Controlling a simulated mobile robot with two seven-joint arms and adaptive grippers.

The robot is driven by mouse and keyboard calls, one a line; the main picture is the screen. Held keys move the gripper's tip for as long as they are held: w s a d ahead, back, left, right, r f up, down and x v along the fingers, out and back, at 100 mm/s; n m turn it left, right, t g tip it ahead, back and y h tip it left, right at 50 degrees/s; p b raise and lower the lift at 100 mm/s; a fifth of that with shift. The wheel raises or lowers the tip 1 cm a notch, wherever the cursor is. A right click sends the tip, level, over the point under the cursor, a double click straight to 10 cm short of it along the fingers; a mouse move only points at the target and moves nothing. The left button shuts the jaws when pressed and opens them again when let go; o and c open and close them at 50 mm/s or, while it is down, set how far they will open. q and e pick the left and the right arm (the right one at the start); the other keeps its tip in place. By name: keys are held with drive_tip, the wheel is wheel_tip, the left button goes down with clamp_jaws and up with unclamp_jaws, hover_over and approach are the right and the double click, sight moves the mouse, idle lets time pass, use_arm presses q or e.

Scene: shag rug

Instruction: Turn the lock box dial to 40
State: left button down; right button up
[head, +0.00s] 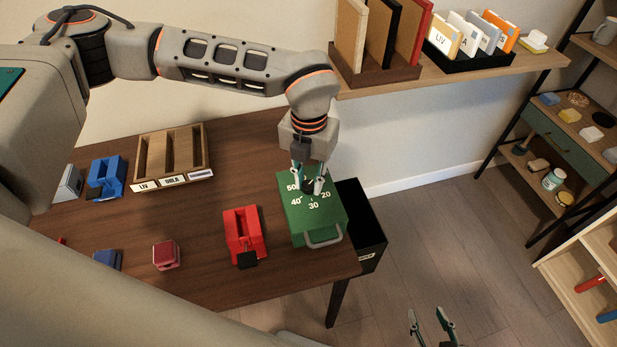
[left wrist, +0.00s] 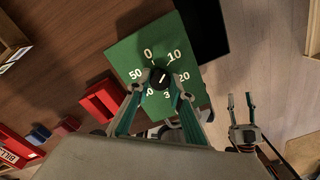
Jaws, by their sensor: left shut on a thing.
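The green lock box (head: 305,222) stands near the right end of the wooden table, its grey handle at the front. White numbers 50, 40, 30 and 20 show on its top in the head view; 0 and 10 show in the left wrist view. The black dial (left wrist: 160,78) has a short white mark slanting up and right, roughly between 0 and 10 at its upper end. My left gripper (head: 309,188) is shut on the dial from above, a finger on each side. My right gripper (head: 432,322) is open and empty, low over the floor, away from the table.
A red stapler-like block (head: 243,232) stands just left of the box. A black bin (head: 362,215) is right of the box, beyond the table edge. A wooden sorter (head: 172,155) is at the back left. A wall shelf (head: 480,72) with books hangs above.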

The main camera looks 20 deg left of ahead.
use_arm(q)
drive_tip(key=m, duration=0.4)
drive_tip(key=shift+m+p, duration=0.3)
drive_tip(key=m, duration=0.3)
drive_tip(key=shift+m, duration=0.4)
drive_tip(key=m+p, duration=0.1)
drive_tip(key=m, duration=0.9)
drive_tip(key=shift+m+p, duration=0.35)
drive_tip(key=shift+m, duration=0.05)
drive_tip(key=m, duration=0.4)
drive_tip(key=shift+r+m+p, duration=0.1)
drive_tip(key=shift+m+p, duration=0.2)
drive_tip(key=shift+p, duration=0.05)
drive_tip(key=m+p, duration=0.1)
drive_tip(key=m, duration=0.3)
drive_tip(key=m+p, duration=0.1)
drive_tip(key=m, duration=0.4)
drive_tip(key=shift+m+p, duration=0.55)
drive_tip(key=shift+m, duration=1.65)
use_arm(e)
wheel_tip(320, 180, up, 8)
drive_tip(key=w, duration=0.1)
drive_tip(key=shift+w+f, duration=0.15)
